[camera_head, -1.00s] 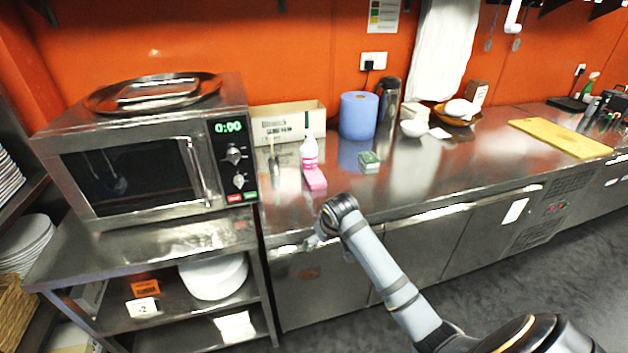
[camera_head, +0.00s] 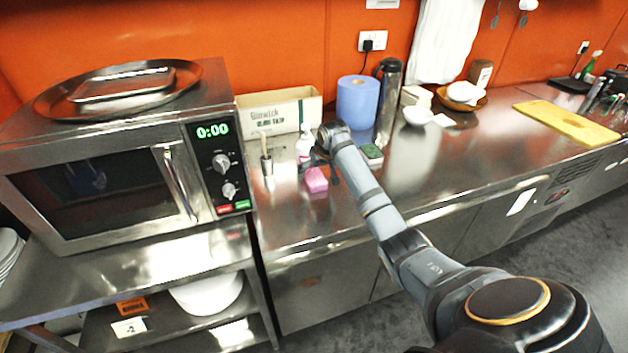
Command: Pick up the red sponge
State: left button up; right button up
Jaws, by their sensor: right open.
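The red sponge, which looks pink (camera_head: 316,181), lies on the steel counter (camera_head: 420,172) near its left end, to the right of the microwave. My right gripper (camera_head: 319,168) is open and is just behind and above the sponge in this view, with its fingers small and partly hidden by the wrist. I cannot tell whether it touches the sponge. My left gripper is out of view.
A pink-and-white bottle (camera_head: 304,146) stands just behind the sponge. A green sponge (camera_head: 372,154) lies to the right, partly behind my arm. A metal cup (camera_head: 267,170), a cardboard box (camera_head: 278,112) and a blue paper roll (camera_head: 357,102) stand nearby.

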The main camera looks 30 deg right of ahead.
aim_at(315, 177)
jog(key=shift+w+a+f+p, duration=0.1)
jog(key=shift+f+p, duration=0.2)
jog(key=shift+f, duration=0.15)
jog(key=x, duration=0.3)
jog(key=shift+f, duration=0.4)
jog(key=shift+w+f, duration=0.1)
jog(key=c, duration=0.9)
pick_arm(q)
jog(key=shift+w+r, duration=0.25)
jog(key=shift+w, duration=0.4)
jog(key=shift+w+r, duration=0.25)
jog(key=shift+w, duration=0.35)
pick_arm(e)
jog(key=shift+o, duration=0.2)
